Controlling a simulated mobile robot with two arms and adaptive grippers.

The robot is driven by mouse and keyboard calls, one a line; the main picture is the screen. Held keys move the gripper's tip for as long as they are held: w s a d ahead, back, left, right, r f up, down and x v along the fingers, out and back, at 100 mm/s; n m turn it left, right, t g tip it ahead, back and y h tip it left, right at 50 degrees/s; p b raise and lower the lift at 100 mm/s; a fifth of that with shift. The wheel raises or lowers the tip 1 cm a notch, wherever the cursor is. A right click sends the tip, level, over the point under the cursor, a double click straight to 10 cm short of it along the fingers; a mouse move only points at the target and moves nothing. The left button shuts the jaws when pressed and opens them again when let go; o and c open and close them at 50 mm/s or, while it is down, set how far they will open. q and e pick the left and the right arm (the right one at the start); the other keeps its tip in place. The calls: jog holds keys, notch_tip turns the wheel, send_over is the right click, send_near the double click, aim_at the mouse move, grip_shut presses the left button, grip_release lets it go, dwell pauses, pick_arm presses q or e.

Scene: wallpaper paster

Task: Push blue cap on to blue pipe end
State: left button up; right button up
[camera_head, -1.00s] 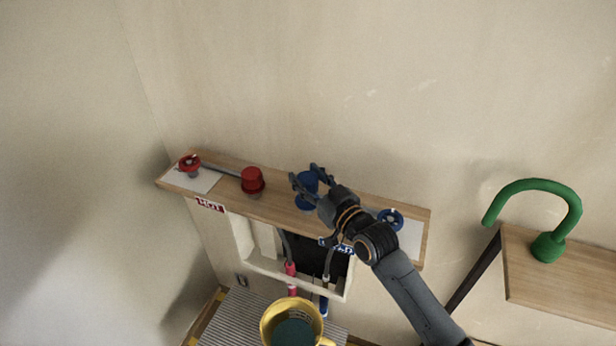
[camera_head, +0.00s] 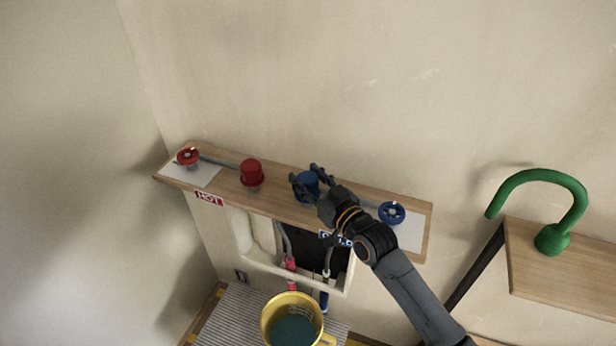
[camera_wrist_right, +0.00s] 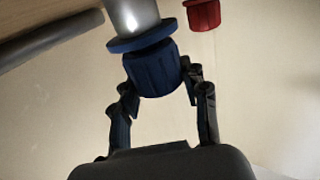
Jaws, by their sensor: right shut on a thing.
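The blue cap (camera_head: 308,186) is at the middle of the wooden wall shelf, between the fingers of my right gripper (camera_head: 309,178). In the right wrist view, the blue cap (camera_wrist_right: 152,70) is a ribbed cylinder, and my right gripper (camera_wrist_right: 160,88) has a finger on each side of it. A blue ring (camera_wrist_right: 140,38) and a grey metal pipe end (camera_wrist_right: 132,14) are right against the cap there. The cap looks roughly in line with the pipe; how far it is on cannot be told. My left gripper is not in view.
A red cap (camera_head: 251,173) and a red valve wheel (camera_head: 188,156) are left on the shelf (camera_head: 285,207). A blue valve wheel (camera_head: 391,213) is to the right. A yellow bucket (camera_head: 270,322) stands below.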

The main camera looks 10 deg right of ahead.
jog(key=shift+f+b, duration=0.3)
jog(key=shift+f, duration=0.25)
jog(key=o, duration=1.1)
jog(key=v, duration=1.2)
